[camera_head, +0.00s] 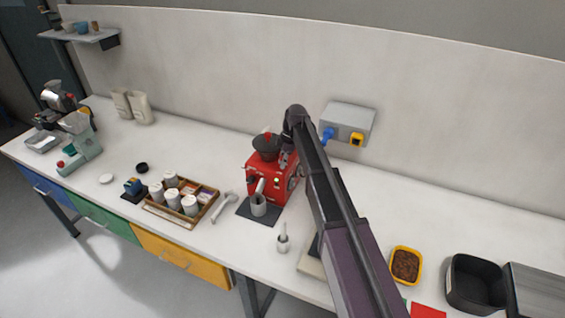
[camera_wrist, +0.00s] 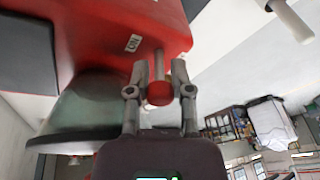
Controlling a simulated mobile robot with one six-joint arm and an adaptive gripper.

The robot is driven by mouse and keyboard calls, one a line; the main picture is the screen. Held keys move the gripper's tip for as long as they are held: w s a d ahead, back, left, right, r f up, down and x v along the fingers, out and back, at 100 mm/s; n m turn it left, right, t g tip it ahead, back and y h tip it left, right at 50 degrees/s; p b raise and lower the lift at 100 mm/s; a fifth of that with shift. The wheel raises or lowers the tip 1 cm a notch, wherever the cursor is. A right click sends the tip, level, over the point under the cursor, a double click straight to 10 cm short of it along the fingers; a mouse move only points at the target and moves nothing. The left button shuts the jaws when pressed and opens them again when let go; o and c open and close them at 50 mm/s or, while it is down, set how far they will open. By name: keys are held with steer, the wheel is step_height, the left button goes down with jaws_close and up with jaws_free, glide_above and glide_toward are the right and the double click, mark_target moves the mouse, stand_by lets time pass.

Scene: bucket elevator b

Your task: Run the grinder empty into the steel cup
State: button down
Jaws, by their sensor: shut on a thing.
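My gripper (camera_wrist: 160,90) is at the grinder's side, shut on a red-tipped switch lever (camera_wrist: 159,93) in the wrist view. A small "ON" label (camera_wrist: 133,43) is beside the lever. In the head view my arm's end hides the fingers and the lever.
A grey wall box (camera_head: 350,121) with a blue plug and yellow switch is behind my arm. A wooden tray (camera_head: 206,205) of canisters is left; an orange bowl (camera_head: 406,264) of brown contents is right.

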steer(key=c, duration=0.7)
jaws_free()
steer(key=shift+s+t, duration=0.2)
steer(key=shift+t, duration=0.2)
